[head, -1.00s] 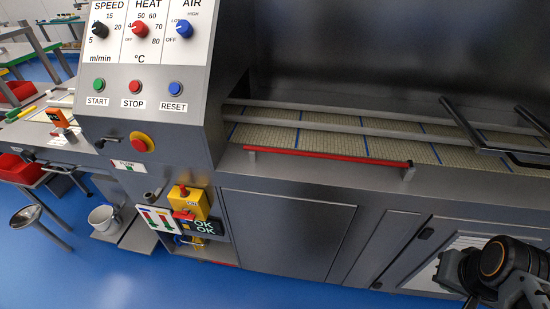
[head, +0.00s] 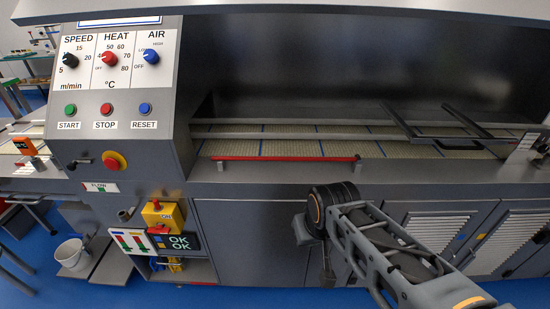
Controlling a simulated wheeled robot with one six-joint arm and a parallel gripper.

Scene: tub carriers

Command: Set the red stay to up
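The red stay (head: 285,158) is a thin red bar lying flat along the front ledge of the machine's long opening. Its left end is near a small grey bracket and its right end rests at another small bracket (head: 357,163). My arm reaches in from the lower right, and its dark round joint is below and in front of the stay's right end, apart from it. My gripper's fingers do not show in the head view, so whether they are open or shut is hidden.
The machine's opening shows a beige belt (head: 300,148) with blue lines and grey rails. A black handle frame (head: 460,140) juts out at the right. The control panel (head: 110,60) with knobs and buttons stands at the left. Below it are a yellow switch box (head: 160,213) and a white bucket (head: 69,252).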

